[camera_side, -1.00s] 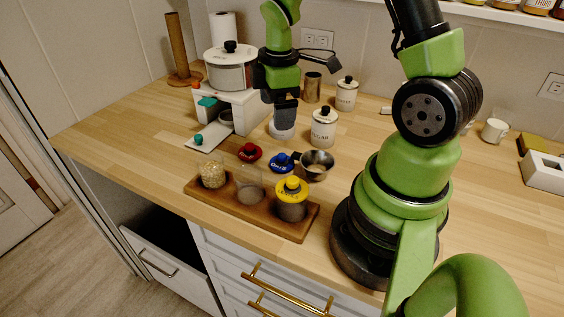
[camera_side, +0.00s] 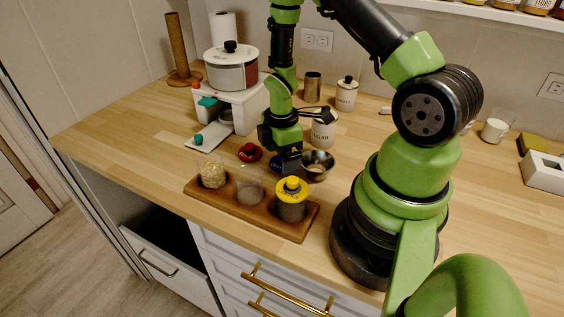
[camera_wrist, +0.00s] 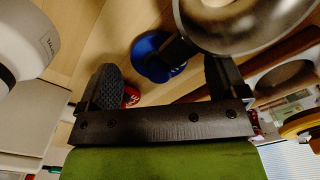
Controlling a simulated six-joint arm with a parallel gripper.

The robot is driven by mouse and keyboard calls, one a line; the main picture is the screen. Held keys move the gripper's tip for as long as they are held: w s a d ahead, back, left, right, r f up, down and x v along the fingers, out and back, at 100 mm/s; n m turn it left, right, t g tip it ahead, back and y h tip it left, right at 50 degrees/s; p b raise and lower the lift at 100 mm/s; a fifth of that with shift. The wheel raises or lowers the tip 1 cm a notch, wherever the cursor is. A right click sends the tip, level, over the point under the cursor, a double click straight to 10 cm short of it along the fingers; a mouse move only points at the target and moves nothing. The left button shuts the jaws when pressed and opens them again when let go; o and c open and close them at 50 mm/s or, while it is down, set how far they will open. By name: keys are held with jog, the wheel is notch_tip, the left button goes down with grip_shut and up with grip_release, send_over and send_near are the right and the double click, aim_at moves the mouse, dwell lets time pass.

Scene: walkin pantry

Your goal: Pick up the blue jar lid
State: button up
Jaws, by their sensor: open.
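The blue jar lid (camera_side: 275,163) lies on the wooden counter, mostly hidden behind my gripper in the side view. I cannot tell the exact gap between fingertips and lid.
A metal cup (camera_side: 318,165) stands close right of the lid, and a red lid (camera_side: 250,152) lies left. A wooden tray (camera_side: 222,203) with several jars, one with a yellow lid (camera_side: 291,187), is in front. A sugar canister (camera_side: 324,131) stands behind.

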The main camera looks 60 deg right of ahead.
jog(key=shift+f, duration=0.3)
jog(key=c, duration=1)
